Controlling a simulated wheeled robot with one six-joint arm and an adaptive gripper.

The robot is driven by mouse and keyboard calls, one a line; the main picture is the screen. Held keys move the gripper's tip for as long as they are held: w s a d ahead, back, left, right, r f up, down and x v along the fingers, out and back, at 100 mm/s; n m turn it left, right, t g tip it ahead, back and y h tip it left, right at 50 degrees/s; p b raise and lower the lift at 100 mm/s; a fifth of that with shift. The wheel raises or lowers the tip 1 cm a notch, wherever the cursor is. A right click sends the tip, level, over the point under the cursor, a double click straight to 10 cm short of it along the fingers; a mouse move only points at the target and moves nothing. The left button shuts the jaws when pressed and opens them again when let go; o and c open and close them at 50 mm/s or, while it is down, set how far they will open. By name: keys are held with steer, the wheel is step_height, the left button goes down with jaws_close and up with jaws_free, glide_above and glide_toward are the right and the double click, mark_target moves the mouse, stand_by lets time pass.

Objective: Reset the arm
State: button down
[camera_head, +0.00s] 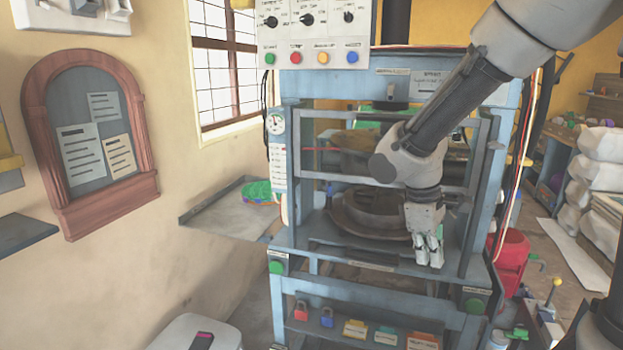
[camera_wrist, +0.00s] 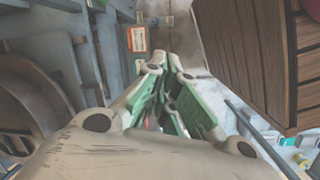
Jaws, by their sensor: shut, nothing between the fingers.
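My gripper (camera_head: 429,252) hangs in front of the blue plate press, pointing down near the front edge of its bed. Its fingers are shut with nothing between them. The wrist view shows the closed gripper (camera_wrist: 170,95) with green inner pads. My arm reaches down from the upper right across the press (camera_head: 440,78). A round dark mould (camera_head: 365,212) sits on the press bed, left of and behind my gripper. The wrist view shows part of it (camera_wrist: 30,100) at the left. My arm hides part of the press frame.
A control panel (camera_head: 315,35) with knobs and coloured buttons is above the press. A side shelf (camera_head: 215,215) holds a green round item (camera_head: 257,191). Padlocks (camera_head: 327,317) and small boxes lie on the lower shelf. A red bucket (camera_head: 510,262) and white sacks (camera_head: 598,155) are at the right.

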steer(key=s+d+r+m+t+y, duration=0.2)
steer(key=s+d+r+m+t, duration=0.2)
steer(key=s+d+r+m, duration=0.6)
steer(key=s+d+r, duration=0.1)
steer(key=s+r, duration=0.1)
steer(key=s, duration=0.2)
steer(key=shift+s+d+r+y, duration=0.15)
steer(key=shift+d+y, duration=0.2)
steer(key=shift+y, duration=0.05)
